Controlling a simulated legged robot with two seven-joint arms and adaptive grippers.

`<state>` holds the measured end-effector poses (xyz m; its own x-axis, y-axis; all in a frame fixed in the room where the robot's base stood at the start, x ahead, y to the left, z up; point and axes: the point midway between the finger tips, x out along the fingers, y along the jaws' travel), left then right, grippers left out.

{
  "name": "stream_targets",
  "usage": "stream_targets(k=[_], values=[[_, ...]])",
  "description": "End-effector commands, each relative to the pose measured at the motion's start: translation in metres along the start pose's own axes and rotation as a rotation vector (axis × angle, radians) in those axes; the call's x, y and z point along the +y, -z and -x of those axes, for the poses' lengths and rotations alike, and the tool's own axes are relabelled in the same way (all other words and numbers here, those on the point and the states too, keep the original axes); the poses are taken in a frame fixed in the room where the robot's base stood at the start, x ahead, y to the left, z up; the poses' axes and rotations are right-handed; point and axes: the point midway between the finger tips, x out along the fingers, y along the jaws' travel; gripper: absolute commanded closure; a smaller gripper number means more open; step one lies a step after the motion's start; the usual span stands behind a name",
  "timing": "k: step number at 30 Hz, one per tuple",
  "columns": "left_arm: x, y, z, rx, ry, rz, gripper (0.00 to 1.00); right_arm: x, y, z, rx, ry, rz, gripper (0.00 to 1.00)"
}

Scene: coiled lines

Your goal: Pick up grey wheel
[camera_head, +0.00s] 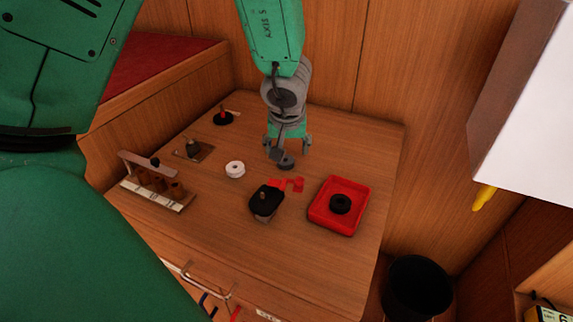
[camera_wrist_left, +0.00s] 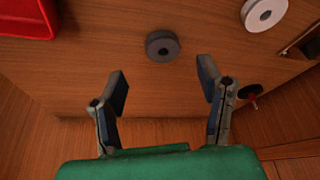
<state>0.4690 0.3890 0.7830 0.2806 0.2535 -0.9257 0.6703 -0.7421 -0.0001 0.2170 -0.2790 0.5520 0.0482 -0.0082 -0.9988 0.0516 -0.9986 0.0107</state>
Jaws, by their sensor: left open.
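The grey wheel (camera_head: 287,162) lies flat on the wooden table, just below my left gripper (camera_head: 287,146) in the head view. In the left wrist view the grey wheel (camera_wrist_left: 162,46) is a dark grey disc with a centre hole. It lies beyond the fingertips of my left gripper (camera_wrist_left: 163,82), roughly centred between them sideways. The gripper is open and empty, with no finger touching the wheel. My right gripper is not in view.
A white wheel (camera_head: 235,169) lies left of the grey one. Red pieces (camera_head: 287,184) and a black device (camera_head: 266,201) stand nearer. A wooden rack (camera_head: 157,190) stands left. The table's right side behind the tray is clear.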

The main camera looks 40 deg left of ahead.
Motion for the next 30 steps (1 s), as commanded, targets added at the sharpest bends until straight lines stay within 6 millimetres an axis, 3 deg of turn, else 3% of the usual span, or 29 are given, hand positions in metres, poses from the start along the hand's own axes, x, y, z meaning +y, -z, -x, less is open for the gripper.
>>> stream_targets(k=[8, 15, 25, 26, 30], values=[[-0.003, 0.0, -0.025, 0.001, 0.001, 0.001, 0.39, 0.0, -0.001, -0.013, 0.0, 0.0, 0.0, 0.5], [-0.005, -0.002, -0.061, 0.0, 0.0, 0.001, 0.39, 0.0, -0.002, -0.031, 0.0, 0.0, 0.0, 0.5], [-0.005, 0.0, -0.067, 0.001, -0.001, -0.001, 0.39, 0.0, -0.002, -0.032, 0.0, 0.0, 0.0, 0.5], [-0.005, 0.0, -0.067, 0.001, -0.001, -0.001, 0.43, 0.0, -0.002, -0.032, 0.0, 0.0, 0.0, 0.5], [-0.005, 0.0, -0.067, 0.001, -0.001, 0.0, 0.88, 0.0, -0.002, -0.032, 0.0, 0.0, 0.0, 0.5]])
